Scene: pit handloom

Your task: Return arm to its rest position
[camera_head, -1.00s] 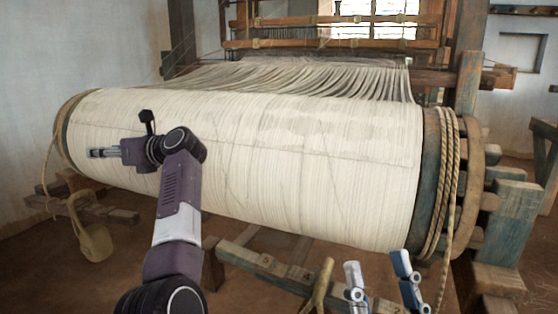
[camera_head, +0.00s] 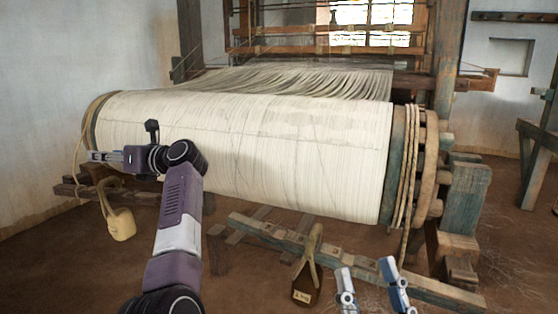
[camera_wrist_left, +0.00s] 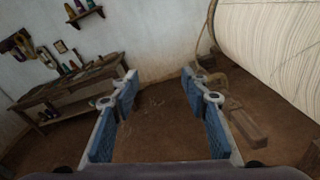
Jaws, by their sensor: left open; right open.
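My left arm (camera_head: 178,235) comes up from the bottom left, in front of the warp beam. Its gripper (camera_head: 93,156) points left near the beam's left end and shows small and side-on in the head view. In the left wrist view the left gripper (camera_wrist_left: 158,76) is open with nothing between its fingers, facing the room's wall and floor. My right gripper (camera_head: 367,268) shows at the bottom right of the head view, with two separate fingers pointing up. It is open and empty, in front of the low wooden beam; the rest of the right arm is out of view.
The large warp beam (camera_head: 250,150) with white threads spans the loom. A dark weight (camera_head: 306,288) hangs from a cord by the low wooden beam (camera_head: 262,230). A yellowish weight (camera_head: 121,224) hangs at left. The left wrist view shows a workbench (camera_wrist_left: 70,90) and open floor (camera_wrist_left: 160,125).

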